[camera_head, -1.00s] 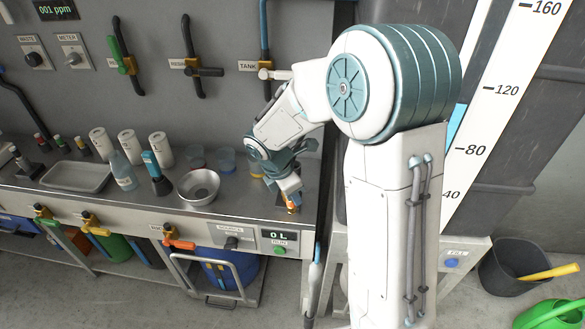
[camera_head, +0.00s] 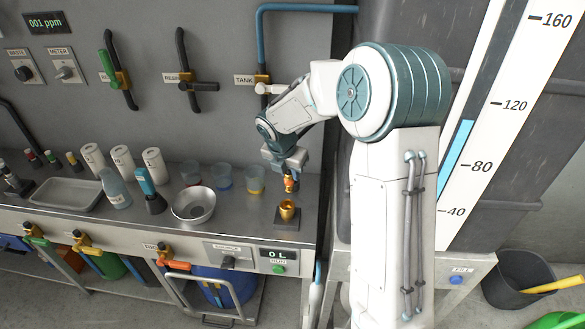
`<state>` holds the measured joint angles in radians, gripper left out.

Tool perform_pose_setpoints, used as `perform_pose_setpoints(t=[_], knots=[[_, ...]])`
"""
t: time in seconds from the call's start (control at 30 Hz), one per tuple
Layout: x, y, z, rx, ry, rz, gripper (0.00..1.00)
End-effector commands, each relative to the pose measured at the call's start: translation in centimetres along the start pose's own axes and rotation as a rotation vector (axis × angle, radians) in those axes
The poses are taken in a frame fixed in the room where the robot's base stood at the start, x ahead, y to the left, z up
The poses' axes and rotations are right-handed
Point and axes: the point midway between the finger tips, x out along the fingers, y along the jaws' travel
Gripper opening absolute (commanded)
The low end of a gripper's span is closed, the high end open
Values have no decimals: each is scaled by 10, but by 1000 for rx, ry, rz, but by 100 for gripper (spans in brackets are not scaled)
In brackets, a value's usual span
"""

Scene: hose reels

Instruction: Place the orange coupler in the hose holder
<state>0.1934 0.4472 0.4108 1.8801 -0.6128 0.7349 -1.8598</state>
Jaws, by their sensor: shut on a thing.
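My gripper (camera_head: 290,172) is shut on the orange coupler (camera_head: 291,185) above the right end of the steel bench. The coupler hangs below the jaws, roughly upright, and its upper part is hidden by them. Just below it, a brass cup-shaped fitting (camera_head: 287,211) stands on a dark square base (camera_head: 286,223). A small gap shows between the coupler and this fitting. I cannot tell for sure which thing is the hose holder; a grey-blue hose piece (camera_head: 315,290) hangs at the bench's right end.
A metal bowl (camera_head: 193,204), several small beakers (camera_head: 255,180), a bottle with a blue top (camera_head: 150,190) and a grey tray (camera_head: 65,194) stand left of the gripper. The wall with valve handles (camera_head: 184,70) is behind. A black bucket (camera_head: 515,280) stands on the floor at right.

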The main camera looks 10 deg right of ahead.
Motion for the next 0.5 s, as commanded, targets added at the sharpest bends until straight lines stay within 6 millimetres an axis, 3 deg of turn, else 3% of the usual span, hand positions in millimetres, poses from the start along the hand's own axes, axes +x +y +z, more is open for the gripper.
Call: perform_pose_setpoints(t=[0.33, 0.5], knots=[[20, 29, 69, 0, 0, 1, 0], [39, 30, 68, -2, 2, -1, 0]])
